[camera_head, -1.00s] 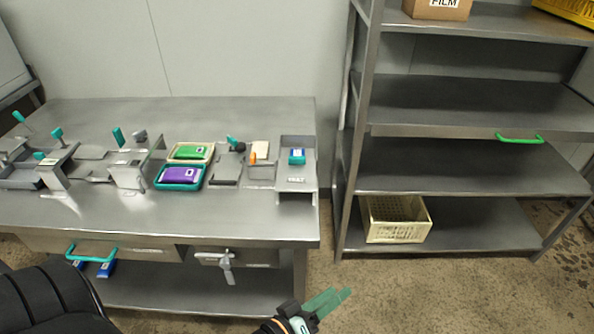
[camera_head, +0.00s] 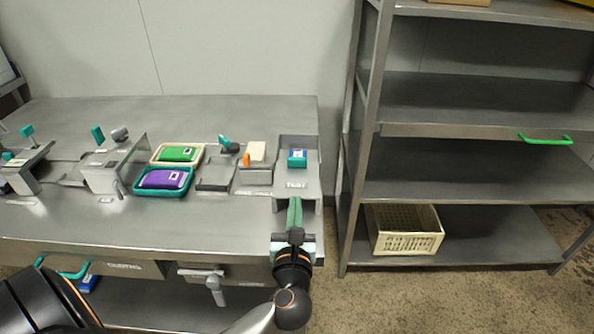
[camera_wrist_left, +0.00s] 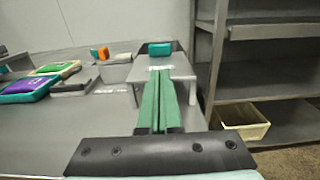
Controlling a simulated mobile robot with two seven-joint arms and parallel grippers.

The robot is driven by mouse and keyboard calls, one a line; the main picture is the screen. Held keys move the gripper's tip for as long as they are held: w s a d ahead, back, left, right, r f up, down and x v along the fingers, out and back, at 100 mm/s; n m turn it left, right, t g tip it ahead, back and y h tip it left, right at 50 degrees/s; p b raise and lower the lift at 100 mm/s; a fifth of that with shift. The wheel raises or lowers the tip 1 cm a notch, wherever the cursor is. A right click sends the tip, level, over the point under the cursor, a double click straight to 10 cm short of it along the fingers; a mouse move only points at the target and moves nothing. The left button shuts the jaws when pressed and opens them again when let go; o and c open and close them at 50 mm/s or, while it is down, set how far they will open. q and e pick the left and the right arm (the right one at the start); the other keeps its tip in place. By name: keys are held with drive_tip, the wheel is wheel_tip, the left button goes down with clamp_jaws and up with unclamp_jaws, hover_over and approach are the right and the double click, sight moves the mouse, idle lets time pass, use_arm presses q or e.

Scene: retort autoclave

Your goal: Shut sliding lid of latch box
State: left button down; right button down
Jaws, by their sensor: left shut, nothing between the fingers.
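My left gripper (camera_head: 295,203) has its green fingers together and empty, pointing away from me at the table's front right edge. In the left wrist view the closed fingers (camera_wrist_left: 161,75) point at the front of a grey open-topped station (camera_wrist_left: 180,67) with a small teal-blue block (camera_wrist_left: 160,49) at its back. That station (camera_head: 297,186) and block (camera_head: 297,158) also show in the head view. Left of it is a small grey box (camera_head: 255,177) with an orange peg (camera_head: 246,160) and a cream block (camera_head: 257,151). I cannot tell which is the latch box or see its lid clearly. My right gripper is out of view.
A purple pouch (camera_head: 163,179) and a green pouch (camera_head: 178,154) lie in trays to the left. Grey fixtures (camera_head: 103,172) stand farther left. A metal shelf rack (camera_head: 470,180) with a cream crate (camera_head: 405,243) stands right. The table's front strip (camera_head: 150,222) is clear.

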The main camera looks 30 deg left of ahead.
use_arm(q)
drive_tip(key=b, duration=0.2)
approach(297, 162)
drive_tip(key=x, duration=0.5)
drive_tip(key=shift+w+a+f, duration=0.1)
drive_tip(key=shift+f, duration=0.05)
drive_tip(key=shift+w+a, duration=0.3)
drive_tip(key=shift+w, duration=0.25)
drive_tip(key=shift+w+a, duration=0.1)
drive_tip(key=shift+w, duration=0.05)
drive_tip(key=shift+a, duration=0.1)
